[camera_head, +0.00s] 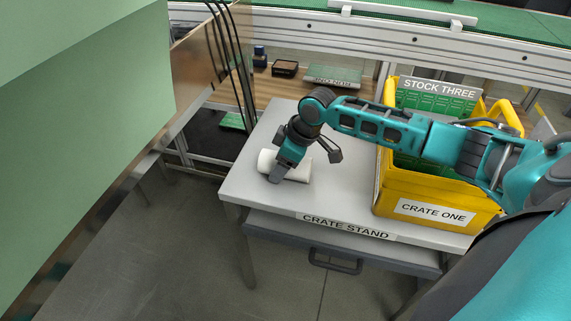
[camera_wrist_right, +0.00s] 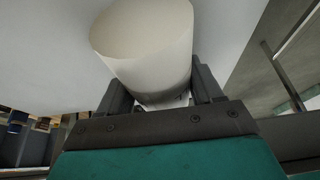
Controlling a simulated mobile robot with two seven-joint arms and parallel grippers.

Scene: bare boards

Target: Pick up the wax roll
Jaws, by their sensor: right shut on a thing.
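The wax roll (camera_head: 297,169) is a short white cylinder near the left end of the grey crate stand (camera_head: 335,200). It also shows in the right wrist view (camera_wrist_right: 150,45), with its round end towards the top. My right gripper (camera_head: 276,176) reaches down over the stand and is shut on the wax roll, with one finger on either side of it in the wrist view (camera_wrist_right: 155,95). I cannot tell whether the roll touches the stand top. My left gripper is not in view.
The yellow crate labelled CRATE ONE (camera_head: 398,207) stands at the right of the stand, under my right arm. A wooden bench (camera_head: 283,88) holds small boxes. A large green panel (camera_head: 80,130) fills the left. The stand's middle is clear.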

